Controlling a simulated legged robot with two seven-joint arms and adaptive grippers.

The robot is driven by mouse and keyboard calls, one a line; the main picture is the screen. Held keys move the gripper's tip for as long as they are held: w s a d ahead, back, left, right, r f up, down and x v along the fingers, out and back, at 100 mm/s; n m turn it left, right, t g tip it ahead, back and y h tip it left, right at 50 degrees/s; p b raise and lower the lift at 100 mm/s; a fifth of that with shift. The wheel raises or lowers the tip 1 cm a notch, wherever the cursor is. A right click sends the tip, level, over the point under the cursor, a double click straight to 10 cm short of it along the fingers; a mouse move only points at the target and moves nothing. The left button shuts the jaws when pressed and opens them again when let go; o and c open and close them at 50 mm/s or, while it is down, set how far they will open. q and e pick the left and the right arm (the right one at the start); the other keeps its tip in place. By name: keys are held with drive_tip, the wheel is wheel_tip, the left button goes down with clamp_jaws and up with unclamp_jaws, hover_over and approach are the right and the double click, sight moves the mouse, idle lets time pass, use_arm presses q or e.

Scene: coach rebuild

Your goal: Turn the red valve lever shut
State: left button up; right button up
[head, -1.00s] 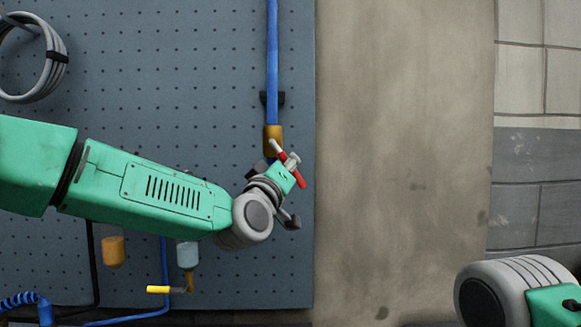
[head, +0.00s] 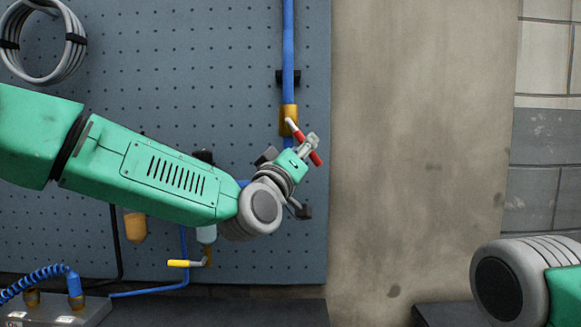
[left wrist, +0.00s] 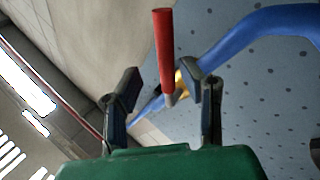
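The red valve lever (head: 314,157) stands slanted just below the brass fitting (head: 290,113) of the vertical blue pipe (head: 288,50), near the board's right edge. My left gripper (head: 285,182) is at the lever, partly hidden by its own wrist. In the left wrist view, my left gripper (left wrist: 165,85) has its two dark fingers apart. The red lever (left wrist: 163,50) shows between them, closer to the right finger, with a gap to the left one. Contact with the right finger cannot be told. My right gripper is out of view; only part of that arm shows at lower right.
The grey pegboard (head: 200,60) carries a coiled grey hose (head: 45,45) at upper left. A yellow-handled valve (head: 180,263) sits low on the board. A grey box with a coiled blue hose (head: 35,280) is at lower left. The plain wall (head: 430,120) right of the board is clear.

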use_arm(q)
drive_tip(key=v, duration=0.8)
drive_tip(key=shift+s+f, duration=0.25)
drive_tip(key=shift+f, duration=0.1)
drive_tip(key=shift+a, duration=0.15)
